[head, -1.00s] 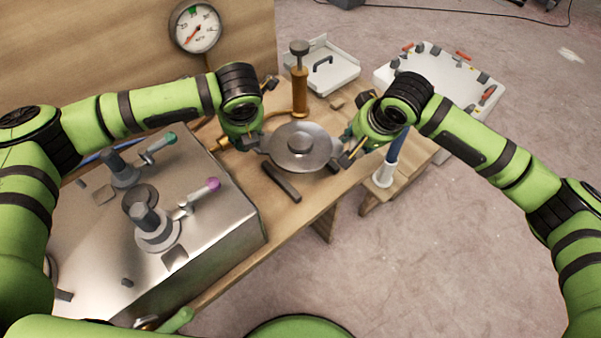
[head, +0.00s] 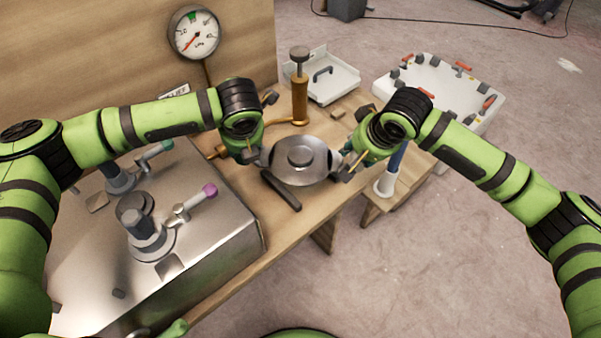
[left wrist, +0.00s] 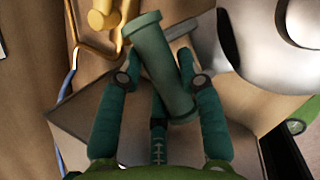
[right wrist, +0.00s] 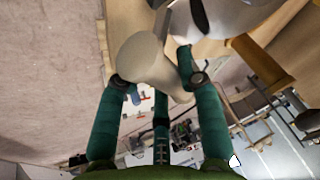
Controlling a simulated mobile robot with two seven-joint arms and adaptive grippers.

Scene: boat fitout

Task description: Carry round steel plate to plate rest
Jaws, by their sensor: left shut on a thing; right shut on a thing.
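The round steel plate (head: 291,174) has a raised knob in its middle and a grip on each side. It is over the wooden bench in the head view; I cannot tell whether it touches anything below. My left gripper (head: 256,157) is shut on its left grip, a green cylinder (left wrist: 160,65) in the left wrist view. A dark bar (head: 281,190) lies on the bench at the plate's front left, perhaps part of the plate rest.
A steel cabinet (head: 215,235) with valves and levers stands at left. A brass pump (head: 300,100) and a white tray (head: 335,82) are behind the plate. A white board with tools (head: 440,85) and a white holder (head: 385,185) stand at right. Floor at front right is clear.

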